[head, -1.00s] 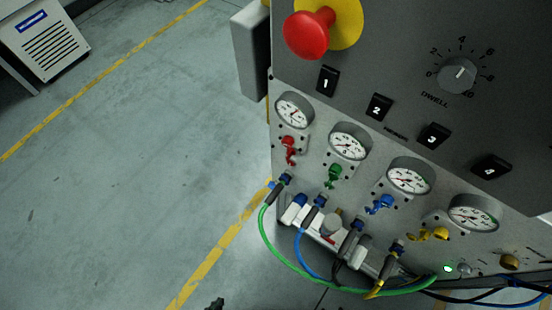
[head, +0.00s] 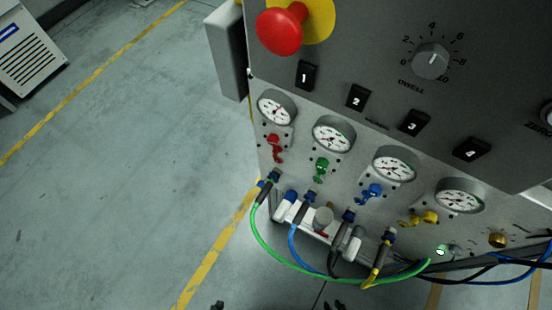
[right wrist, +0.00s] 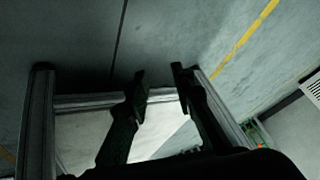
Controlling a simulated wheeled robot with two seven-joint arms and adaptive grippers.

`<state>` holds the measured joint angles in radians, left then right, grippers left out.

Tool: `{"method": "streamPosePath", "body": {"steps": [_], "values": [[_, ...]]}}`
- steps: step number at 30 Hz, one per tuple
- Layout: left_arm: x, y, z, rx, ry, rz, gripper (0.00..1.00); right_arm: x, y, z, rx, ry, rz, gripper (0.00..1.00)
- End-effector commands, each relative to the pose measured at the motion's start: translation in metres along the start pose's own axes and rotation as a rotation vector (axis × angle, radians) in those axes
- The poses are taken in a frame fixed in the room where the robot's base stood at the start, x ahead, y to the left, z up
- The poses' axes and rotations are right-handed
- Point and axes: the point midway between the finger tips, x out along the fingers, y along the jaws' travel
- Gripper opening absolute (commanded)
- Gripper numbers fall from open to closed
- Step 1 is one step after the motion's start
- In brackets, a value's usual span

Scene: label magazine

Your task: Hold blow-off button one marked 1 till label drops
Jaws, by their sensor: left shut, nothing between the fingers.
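Button 1 (head: 307,75) is a small black block with a white 1. It sits on the grey panel in the head view, below the red mushroom knob. Nothing touches it. My left gripper (head: 217,305) shows only as dark tips at the bottom edge, shut and empty, far below the button. My right gripper (head: 333,306) just shows at the bottom edge, right of the left one. In the right wrist view its two fingers (right wrist: 158,76) stand apart with nothing between them. I see no label in either view.
Buttons 2 (head: 357,97), 3 (head: 414,122) and 4 (head: 472,149) step down to the right. The red mushroom knob (head: 279,31) is close above button 1. Gauges, coloured valves and a looping green hose (head: 300,265) lie below. The floor left of the panel is clear.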

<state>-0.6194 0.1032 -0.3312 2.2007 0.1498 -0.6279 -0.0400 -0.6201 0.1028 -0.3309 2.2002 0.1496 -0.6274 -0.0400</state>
Motion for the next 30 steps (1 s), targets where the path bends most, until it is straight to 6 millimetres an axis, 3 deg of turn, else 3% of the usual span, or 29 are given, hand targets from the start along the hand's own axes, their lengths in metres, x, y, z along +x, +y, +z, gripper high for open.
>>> {"method": "streamPosePath", "body": {"steps": [9,30], "values": [[0.0001,-0.0001,-0.0001,0.0,0.0,0.0,0.0,0.0001,0.0,-0.0001,0.0,0.0,0.0,0.0],[0.0,-0.0006,0.0,0.0,0.001,-0.001,0.0,0.0,0.0003,-0.0004,0.0,0.001,0.0,0.0]]}}
